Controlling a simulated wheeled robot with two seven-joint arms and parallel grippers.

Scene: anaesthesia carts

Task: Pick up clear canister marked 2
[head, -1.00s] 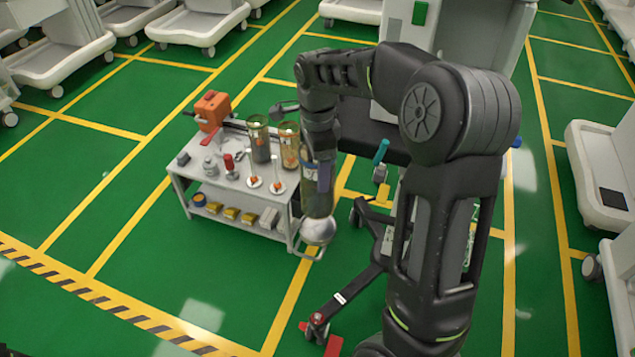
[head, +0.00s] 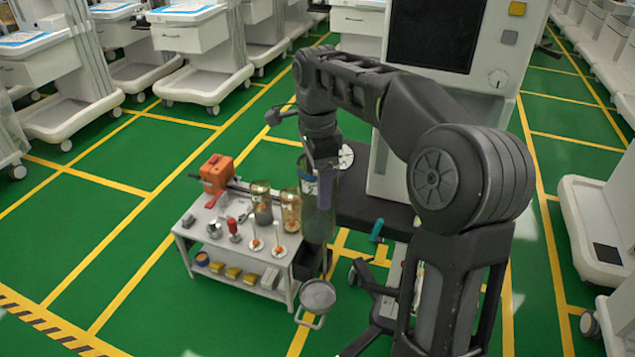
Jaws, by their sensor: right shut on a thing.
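A clear, greenish canister (head: 318,210) hangs upright from my right gripper (head: 322,168), which is shut on it near its top. A round metal part with a wire handle (head: 317,298) shows below the canister, to the right of the white table's front corner. Two similar clear canisters, one nearer the middle (head: 262,205) and one at the right (head: 290,212), stand on the white table (head: 205,236). No number is readable on any canister. My left gripper is out of view.
The table also holds an orange device (head: 216,172), a red-handled item (head: 233,229) and small discs with sticks (head: 279,252). A lower shelf holds several yellow boxes (head: 234,272). A large grey machine (head: 440,100) stands behind my arm. Green floor is free at the left.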

